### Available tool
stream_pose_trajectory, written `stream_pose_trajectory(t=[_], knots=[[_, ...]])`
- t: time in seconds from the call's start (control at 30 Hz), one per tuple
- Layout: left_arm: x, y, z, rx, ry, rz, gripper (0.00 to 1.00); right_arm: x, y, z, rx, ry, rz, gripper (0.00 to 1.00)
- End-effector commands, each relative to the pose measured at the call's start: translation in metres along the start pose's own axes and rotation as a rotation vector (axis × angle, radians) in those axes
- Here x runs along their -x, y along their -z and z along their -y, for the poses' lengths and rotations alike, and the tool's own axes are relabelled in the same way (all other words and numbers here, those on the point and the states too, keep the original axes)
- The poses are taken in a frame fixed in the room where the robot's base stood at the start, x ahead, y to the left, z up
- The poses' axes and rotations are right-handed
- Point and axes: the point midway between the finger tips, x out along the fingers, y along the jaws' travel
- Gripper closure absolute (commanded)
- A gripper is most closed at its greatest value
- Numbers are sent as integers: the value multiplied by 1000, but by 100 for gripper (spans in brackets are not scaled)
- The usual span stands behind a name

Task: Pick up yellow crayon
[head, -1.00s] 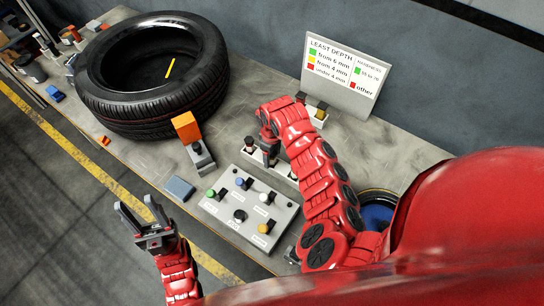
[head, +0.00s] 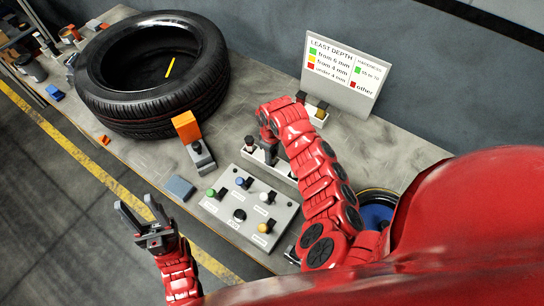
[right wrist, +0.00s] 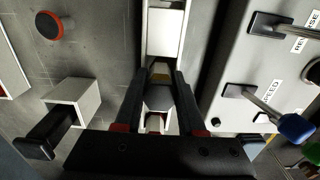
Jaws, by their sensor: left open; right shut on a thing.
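My right gripper (right wrist: 157,100) is shut on a dark grey, blocky thing (right wrist: 158,97) with a yellow part at its far end, apparently the yellow crayon. It is over a white holder (right wrist: 165,35); whether the crayon still touches the holder cannot be told. In the head view the right gripper (head: 270,153) is at the white rack (head: 284,172), and its grip is mostly hidden by my arm. A dark-topped piece (head: 249,143) stands in the rack to its left. My left gripper (head: 143,222) is open and empty, off the table's front edge.
A tyre (head: 150,115) with a yellow mark (head: 170,67) inside lies at the left. A control panel (head: 230,228) with knobs and levers sits in front of the rack. A sign board (head: 345,75) and small holders stand behind. An orange-topped device (head: 187,127) is left.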

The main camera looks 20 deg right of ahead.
Motion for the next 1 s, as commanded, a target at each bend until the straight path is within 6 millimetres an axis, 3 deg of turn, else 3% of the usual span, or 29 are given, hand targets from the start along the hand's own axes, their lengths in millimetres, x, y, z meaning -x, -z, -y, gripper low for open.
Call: stream_pose_trajectory(t=[0.37,0.67,0.8,1.0], knots=[[11,-2,0,0,0,0,50,24,0,-2,0,-5,-4,100],[24,-4,-1,0,0,0,50,77,1,-1,0,-4,-5,100],[14,-2,-1,0,0,0,50,94,0,0,1,-2,2,100],[13,-2,-1,0,0,0,50,100,0,0,1,0,0,100]])
